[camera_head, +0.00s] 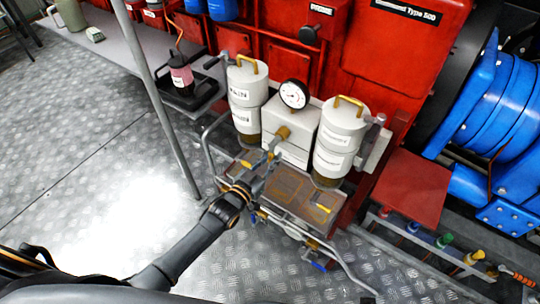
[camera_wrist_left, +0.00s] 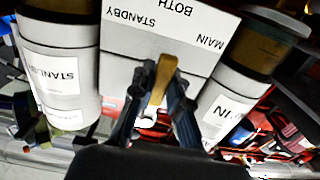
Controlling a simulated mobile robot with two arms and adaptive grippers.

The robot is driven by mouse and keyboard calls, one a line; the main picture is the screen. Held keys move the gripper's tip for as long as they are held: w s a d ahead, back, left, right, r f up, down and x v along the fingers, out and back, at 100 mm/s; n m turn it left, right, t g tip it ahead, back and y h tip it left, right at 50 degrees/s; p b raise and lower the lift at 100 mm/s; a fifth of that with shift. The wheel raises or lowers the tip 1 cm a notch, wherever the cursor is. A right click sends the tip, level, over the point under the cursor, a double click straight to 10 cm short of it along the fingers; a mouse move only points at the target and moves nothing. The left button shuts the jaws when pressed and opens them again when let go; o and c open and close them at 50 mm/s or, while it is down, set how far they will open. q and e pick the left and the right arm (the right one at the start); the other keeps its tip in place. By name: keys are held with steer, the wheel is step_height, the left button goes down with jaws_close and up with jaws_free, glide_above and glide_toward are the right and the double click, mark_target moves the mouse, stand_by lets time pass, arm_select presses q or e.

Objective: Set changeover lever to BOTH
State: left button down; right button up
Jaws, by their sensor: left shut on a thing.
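The changeover lever (camera_wrist_left: 162,76) is a short brass-coloured handle on the front of a pale filter housing. It also shows in the head view (camera_head: 282,133). My left gripper (camera_head: 269,158) reaches the lever from the front and is shut on it. In the left wrist view its two dark fingers (camera_wrist_left: 157,90) stand on either side of the handle. The label plate (camera_wrist_left: 165,28) appears upside down there, with STANDBY at left, BOTH at the top and MAIN at right. The lever's exact pointing is hard to tell. My right gripper is not in view.
A MAIN canister (camera_head: 246,88) and a second, STANDBY-labelled canister (camera_head: 340,135) flank the housing closely. A pressure gauge (camera_head: 293,95) sits on top. A grey rail (camera_head: 208,150) and a metal tray (camera_head: 300,195) lie in front. Open chequered floor (camera_head: 110,200) is at left.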

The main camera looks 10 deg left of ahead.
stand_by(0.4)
arm_select(q)
steer(key=c, duration=1.3)
jaws_free()
steer(key=shift+s, duration=0.15)
steer(key=v, duration=1.1)
steer(key=shift+s+a, duration=0.15)
steer(key=shift+s, duration=0.25)
